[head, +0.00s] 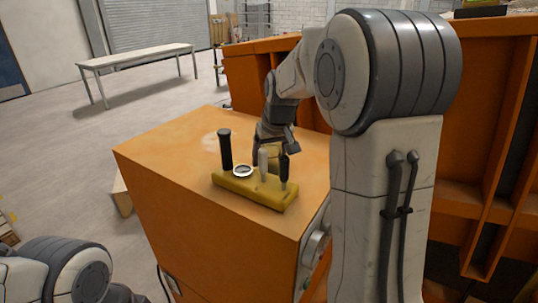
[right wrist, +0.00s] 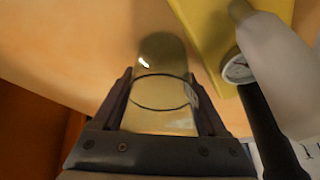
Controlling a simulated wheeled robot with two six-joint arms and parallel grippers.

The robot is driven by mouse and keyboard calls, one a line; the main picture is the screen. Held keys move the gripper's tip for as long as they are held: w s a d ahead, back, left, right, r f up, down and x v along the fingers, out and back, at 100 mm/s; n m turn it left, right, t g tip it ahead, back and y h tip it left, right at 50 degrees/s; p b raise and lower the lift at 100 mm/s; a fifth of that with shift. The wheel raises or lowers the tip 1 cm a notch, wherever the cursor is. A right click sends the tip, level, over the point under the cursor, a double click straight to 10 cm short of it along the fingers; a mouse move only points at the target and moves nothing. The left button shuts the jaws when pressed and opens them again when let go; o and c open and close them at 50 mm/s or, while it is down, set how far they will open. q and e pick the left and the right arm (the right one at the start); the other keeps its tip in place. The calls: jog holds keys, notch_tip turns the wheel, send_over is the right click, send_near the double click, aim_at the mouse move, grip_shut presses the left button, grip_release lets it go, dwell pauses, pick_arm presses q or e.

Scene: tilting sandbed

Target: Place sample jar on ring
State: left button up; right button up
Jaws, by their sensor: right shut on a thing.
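The sample jar (right wrist: 160,65) is clear with a yellowish tint and a thin dark line around it. In the right wrist view it sits between the two fingers of my right gripper (right wrist: 162,98), which is shut on it. In the head view my right gripper (head: 271,148) is just behind the yellow holder, and the jar is mostly hidden there. I cannot tell whether the jar touches the orange top. A faint pale round mark (head: 211,141) on the orange top, left of the gripper, may be the ring. My left gripper is out of view.
The yellow holder (head: 232,186) stands on the orange cabinet top (head: 160,153), carrying a black cylinder (head: 225,150), a white-rimmed dial (head: 243,171), a grey handle (head: 263,164) and a black handle (head: 284,168). The holder is close beside the jar. The back-left top is clear.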

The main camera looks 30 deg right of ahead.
jog(key=shift+f, duration=0.15)
jog(key=o, duration=1.3)
